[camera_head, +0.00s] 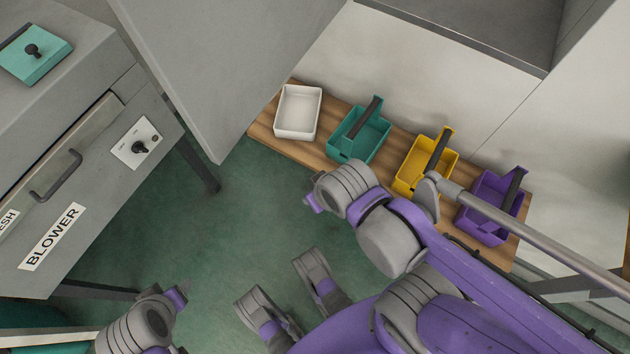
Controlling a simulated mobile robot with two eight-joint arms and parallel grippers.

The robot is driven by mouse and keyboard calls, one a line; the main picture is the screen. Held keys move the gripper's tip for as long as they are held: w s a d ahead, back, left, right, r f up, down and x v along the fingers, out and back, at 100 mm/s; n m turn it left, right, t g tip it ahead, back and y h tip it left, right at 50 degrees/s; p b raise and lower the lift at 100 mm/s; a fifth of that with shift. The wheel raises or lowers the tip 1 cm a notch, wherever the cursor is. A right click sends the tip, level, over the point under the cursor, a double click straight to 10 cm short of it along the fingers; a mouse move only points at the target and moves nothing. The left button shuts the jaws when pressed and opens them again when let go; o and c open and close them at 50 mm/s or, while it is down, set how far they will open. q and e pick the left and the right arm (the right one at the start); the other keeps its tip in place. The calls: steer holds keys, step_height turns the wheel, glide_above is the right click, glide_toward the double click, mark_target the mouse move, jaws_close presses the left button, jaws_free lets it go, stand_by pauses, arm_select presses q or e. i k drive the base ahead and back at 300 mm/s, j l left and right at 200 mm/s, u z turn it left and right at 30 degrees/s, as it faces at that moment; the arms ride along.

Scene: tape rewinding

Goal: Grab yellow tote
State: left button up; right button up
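The yellow tote (405,183) is an open box with a dark-gripped handle across it. It stands on the wooden board against the pale wall, between the teal tote and the purple tote. My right arm and a grey bar overlap its lower right side. My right arm ends in a ribbed grey joint with a purple tip (313,203), below and left of the tote and apart from it in the picture. My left arm shows a similar end with a purple tip (178,297) at the bottom left, far from the tote. No finger opening can be made out on either.
On the wooden board (282,146) stand a white bin (299,112), a teal tote (358,135) and a purple tote (487,210). A grey bar (535,237) crosses at the right. A grey blower cabinet (85,185) stands at the left. Green floor (230,225) between is clear.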

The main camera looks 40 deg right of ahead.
mark_target(427, 155)
steer(key=z, duration=2.45)
